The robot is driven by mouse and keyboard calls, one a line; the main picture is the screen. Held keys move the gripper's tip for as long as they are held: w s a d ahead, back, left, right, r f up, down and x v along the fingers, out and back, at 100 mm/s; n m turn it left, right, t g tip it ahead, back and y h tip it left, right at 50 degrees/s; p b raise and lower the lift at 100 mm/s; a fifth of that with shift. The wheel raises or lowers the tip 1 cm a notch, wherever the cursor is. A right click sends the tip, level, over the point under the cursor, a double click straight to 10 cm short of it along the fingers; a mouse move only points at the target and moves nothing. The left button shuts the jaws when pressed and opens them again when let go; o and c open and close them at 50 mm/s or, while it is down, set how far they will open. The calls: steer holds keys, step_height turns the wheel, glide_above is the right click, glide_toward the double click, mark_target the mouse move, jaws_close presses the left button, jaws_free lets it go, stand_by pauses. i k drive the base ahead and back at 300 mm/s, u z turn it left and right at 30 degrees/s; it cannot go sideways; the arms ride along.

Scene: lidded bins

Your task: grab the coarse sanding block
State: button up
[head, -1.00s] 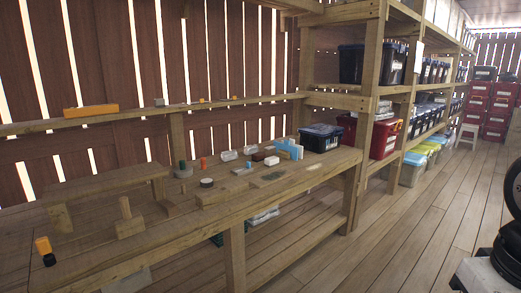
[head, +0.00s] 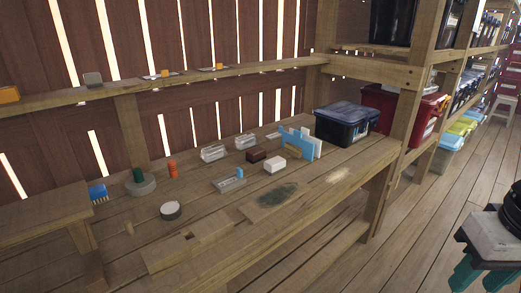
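On the workbench, a small dark reddish-brown block (head: 256,154) lies beside a whitish block (head: 275,165). The brown one looks most like a coarse sanding block, but the grit is too small to make out. Both lie left of the black lidded bin, with nothing on top of them. My gripper (head: 484,281) is at the lower right edge, partly cut off by the frame. Its teal fingers stand apart and nothing shows between them. It is well to the right of the bench, far from the blocks.
A grey tray (head: 229,182), clear containers (head: 213,152), a round tin (head: 171,210) and an orange cylinder (head: 173,169) lie left. A bench post (head: 376,195) and shelf post (head: 410,100) rise right.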

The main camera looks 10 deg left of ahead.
mark_target(256, 155)
steer(key=z, duration=1)
steer(key=i, duration=2.05)
steer(key=u, duration=2.5)
steer(key=i, duration=0.65)
